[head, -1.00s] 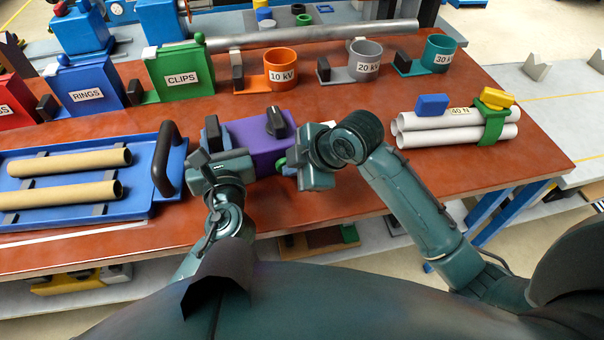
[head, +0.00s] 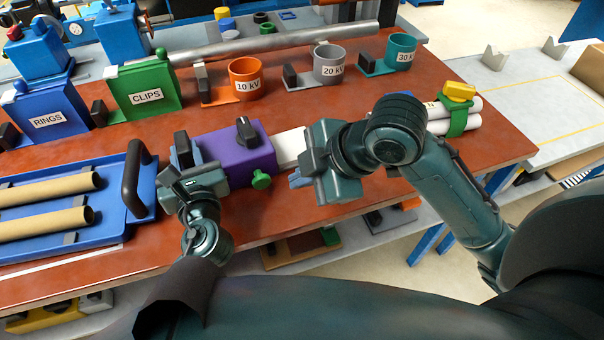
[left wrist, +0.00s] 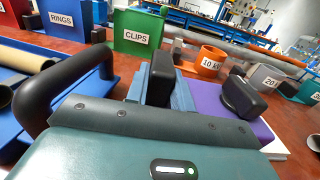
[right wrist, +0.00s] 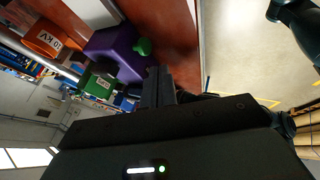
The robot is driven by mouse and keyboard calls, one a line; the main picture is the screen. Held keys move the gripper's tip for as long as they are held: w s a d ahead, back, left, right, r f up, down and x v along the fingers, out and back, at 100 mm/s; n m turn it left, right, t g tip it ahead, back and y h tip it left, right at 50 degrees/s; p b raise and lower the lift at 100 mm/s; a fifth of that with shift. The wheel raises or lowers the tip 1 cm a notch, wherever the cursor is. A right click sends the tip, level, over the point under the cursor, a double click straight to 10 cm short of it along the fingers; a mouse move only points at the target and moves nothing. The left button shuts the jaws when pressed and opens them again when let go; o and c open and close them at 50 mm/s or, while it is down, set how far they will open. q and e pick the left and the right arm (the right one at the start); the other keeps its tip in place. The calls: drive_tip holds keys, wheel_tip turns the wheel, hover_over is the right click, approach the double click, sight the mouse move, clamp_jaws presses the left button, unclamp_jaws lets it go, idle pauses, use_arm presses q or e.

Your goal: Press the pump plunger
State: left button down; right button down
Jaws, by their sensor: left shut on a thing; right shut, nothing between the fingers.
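A purple box (head: 243,153) sits near the table's front edge, with a black knob (head: 246,130) on top and a round green knob (head: 261,179) on its front, probably the pump plunger. The box also shows in the left wrist view (left wrist: 212,108). My left gripper (head: 184,156) is at the box's left end, shut on a black handle (left wrist: 161,78). My right gripper (head: 299,180) is shut and empty, right of the green knob and apart from it. In the right wrist view, the green knob (right wrist: 142,47) is clear beyond the fingertips (right wrist: 155,78).
A white block (head: 290,148) adjoins the box's right side. A blue tray (head: 120,222) with cardboard tubes lies left. Behind stand the CLIPS bin (head: 145,90) and the orange (head: 246,78), grey (head: 329,66) and teal (head: 401,52) cups. White tubes (head: 470,115) lie at the right.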

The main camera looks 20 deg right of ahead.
sight(262, 182)
idle(0.4)
drive_tip(key=shift+s+d, duration=0.15)
drive_tip(key=shift+s, duration=1.1)
drive_tip(key=shift+f, duration=0.1)
drive_tip(key=x, duration=1)
drive_tip(key=shift+f, duration=0.15)
drive_tip(key=w, duration=0.2)
drive_tip(key=shift+w+r, duration=0.2)
drive_tip(key=shift+w, duration=0.8)
drive_tip(key=shift+w, duration=0.15)
